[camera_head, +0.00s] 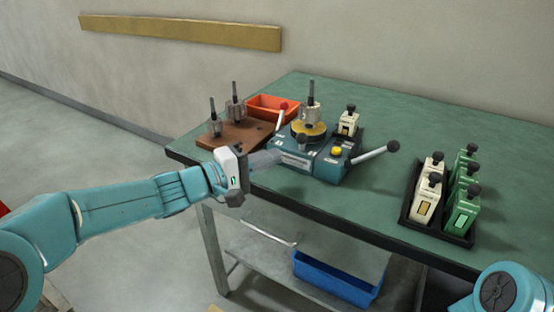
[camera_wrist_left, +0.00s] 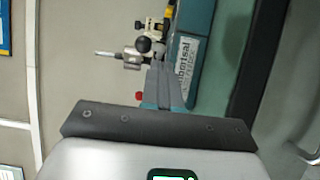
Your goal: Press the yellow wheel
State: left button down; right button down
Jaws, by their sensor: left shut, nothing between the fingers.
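A teal winding machine (camera_head: 318,168) stands near the front edge of the green table. A yellow wheel (camera_head: 309,130) lies flat on its top, with a metal armature (camera_head: 311,107) upright at its middle. A separate round yellow button (camera_head: 337,151) sits on the machine's right part. My left gripper (camera_head: 275,156) is shut and empty, its fingers at the machine's left front; I cannot tell if they touch it. In the left wrist view, the shut fingers (camera_wrist_left: 161,82) point at the machine's labelled side (camera_wrist_left: 188,66). My right gripper is out of view.
Two armatures stand on a brown block (camera_head: 228,137), with an orange bin (camera_head: 270,107) behind. Levers with ball knobs (camera_head: 392,147) stick out from the machine. A black tray (camera_head: 408,212) holds several white and green blocks at right. A blue bin (camera_head: 335,282) sits on the lower shelf.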

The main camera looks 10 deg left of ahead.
pick_arm(q)
jog(key=s+a, duration=0.4)
jog(key=s, duration=0.4)
jog(key=shift+s, duration=0.3)
jog(key=s+d+f+g+y, duration=0.1)
jog(key=s+f+g+y, duration=0.2)
jog(key=f, duration=0.9)
jog(key=s+d+f+g+y, duration=0.15)
jog(key=f+g, duration=0.25)
jog(key=f, duration=0.8)
jog(key=s+a+f+m+g+y, duration=0.1)
jog(key=s+f+m+g+y, duration=0.15)
jog(key=s+f, duration=0.8)
jog(key=s+a+f+m+g+y, duration=0.1)
jog(key=s+f+m+g+y, duration=0.15)
jog(key=s+f, duration=0.75)
jog(key=w+r+m+p, duration=0.1)
jog(key=w+r+p, duration=0.2)
jog(key=r+p, duration=1.9)
jog(key=p, duration=0.3)
jog(key=shift+d+r+t, duration=0.2)
jog(key=shift+r+t, duration=0.15)
jog(key=shift+t, duration=0.05)
